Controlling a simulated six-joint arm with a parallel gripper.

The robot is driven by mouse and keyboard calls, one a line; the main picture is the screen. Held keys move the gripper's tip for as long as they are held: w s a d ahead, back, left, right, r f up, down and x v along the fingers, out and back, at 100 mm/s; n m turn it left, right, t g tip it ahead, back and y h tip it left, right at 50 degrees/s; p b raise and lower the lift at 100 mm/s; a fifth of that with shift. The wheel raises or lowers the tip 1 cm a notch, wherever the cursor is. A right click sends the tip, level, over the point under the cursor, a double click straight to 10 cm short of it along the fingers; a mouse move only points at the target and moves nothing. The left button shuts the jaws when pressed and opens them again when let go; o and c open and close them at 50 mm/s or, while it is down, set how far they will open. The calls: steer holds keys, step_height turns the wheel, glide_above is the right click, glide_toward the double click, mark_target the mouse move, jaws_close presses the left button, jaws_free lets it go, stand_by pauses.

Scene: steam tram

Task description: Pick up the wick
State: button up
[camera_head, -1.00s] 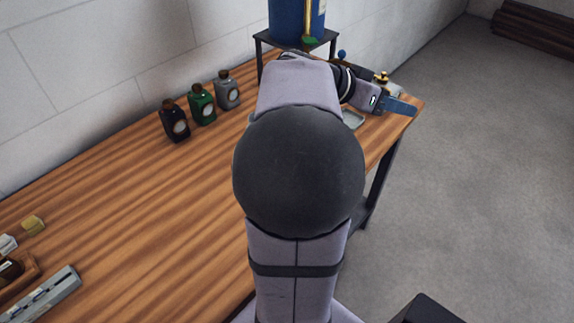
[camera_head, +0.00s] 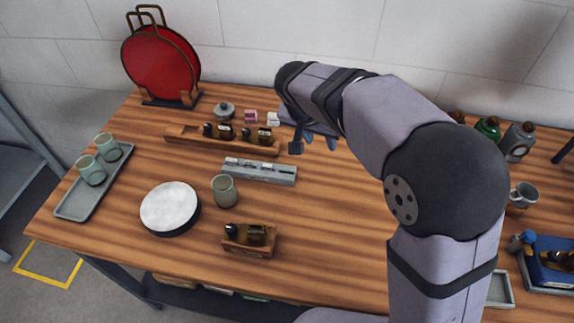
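I cannot pick out the wick with certainty. A small white item (camera_head: 273,119) and a small pink item (camera_head: 250,116) lie at the back of the workbench, but they are too small to identify. My gripper (camera_head: 321,142) points down over the back middle of the bench, to the right of these items. Its two blue fingertips show apart with nothing visible between them. My forearm hides part of the bench behind it. A dark flat shape lies by the gripper, partly covered by the wrist.
A long wooden rack (camera_head: 222,139) with small bottles and a grey slotted block (camera_head: 259,171) are left of my gripper. A green cup (camera_head: 225,190), a white-topped round tin (camera_head: 170,207) and a small wooden holder (camera_head: 250,240) stand nearer. The bench's front middle is clear.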

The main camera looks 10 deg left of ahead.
mark_target(267, 164)
steer(key=s+a+f+n+y, duration=0.1)
steer(key=s+a+n, duration=0.15)
steer(key=a, duration=0.45)
steer(key=s+a+n+y, duration=0.1)
steer(key=s+a, duration=0.3)
steer(key=a, duration=0.2)
steer(key=shift+m+g, duration=0.25)
steer(key=shift+g, duration=0.05)
steer(key=shift+w+p+x, duration=0.15)
steer(key=shift+p+x, duration=0.55)
steer(key=shift+x, duration=1.2)
steer(key=shift+w+p+x, duration=0.1)
steer(key=shift+p+x, duration=0.6)
steer(key=shift+x, duration=1.25)
steer(key=shift+r, duration=0.15)
jaws_close()
